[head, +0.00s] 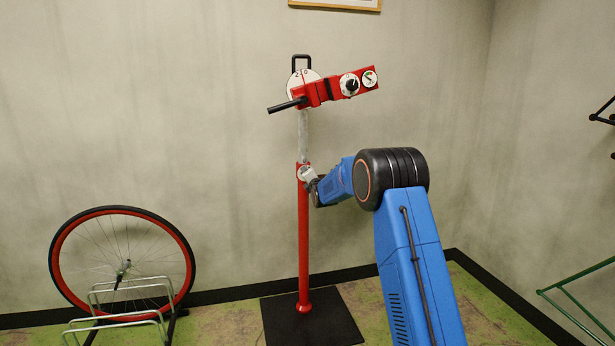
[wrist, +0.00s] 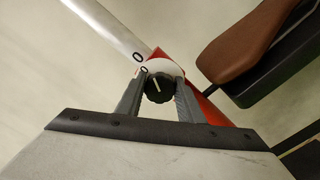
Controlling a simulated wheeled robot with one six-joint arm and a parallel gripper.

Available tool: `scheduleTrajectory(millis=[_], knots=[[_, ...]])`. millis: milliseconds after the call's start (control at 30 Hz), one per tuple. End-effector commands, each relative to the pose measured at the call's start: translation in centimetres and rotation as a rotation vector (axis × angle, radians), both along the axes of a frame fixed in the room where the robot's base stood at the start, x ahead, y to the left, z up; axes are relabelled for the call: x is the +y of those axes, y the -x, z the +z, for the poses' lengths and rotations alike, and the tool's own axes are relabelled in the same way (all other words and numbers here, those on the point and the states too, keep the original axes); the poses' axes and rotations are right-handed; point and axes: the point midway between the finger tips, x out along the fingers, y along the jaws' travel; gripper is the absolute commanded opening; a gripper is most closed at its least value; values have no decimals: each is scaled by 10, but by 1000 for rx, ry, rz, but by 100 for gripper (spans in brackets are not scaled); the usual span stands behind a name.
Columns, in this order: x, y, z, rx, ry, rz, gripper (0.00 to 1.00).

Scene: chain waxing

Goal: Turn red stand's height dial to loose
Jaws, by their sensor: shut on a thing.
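The red stand (head: 304,240) rises from a dark mat, with a silver inner post (head: 304,135) and a red clamp head (head: 330,90) on top. Its height dial (head: 303,173) is at the top of the red tube, partly hidden by my gripper (head: 312,177). In the wrist view the dial is a black knob (wrist: 158,88) with a white pointer line on a white plate (wrist: 168,67). My gripper (wrist: 160,98) has one finger on each side of the knob and is shut on it. The plate's lettering is too small to read fully.
A red-rimmed bicycle wheel (head: 122,262) stands in a metal rack (head: 120,300) at the left. A green frame (head: 580,290) is at the right edge. A brown saddle (wrist: 245,45) shows at the upper right of the wrist view.

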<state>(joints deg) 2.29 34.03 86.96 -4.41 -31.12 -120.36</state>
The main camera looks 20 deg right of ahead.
Motion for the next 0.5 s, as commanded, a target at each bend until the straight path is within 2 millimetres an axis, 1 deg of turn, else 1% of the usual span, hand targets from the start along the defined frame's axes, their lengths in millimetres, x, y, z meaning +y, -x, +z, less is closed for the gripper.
scheduleTrajectory(millis=[200,500], knots=[[1,0,-2,3,55,1,12],[1,0,-2,3,69,1,12]])
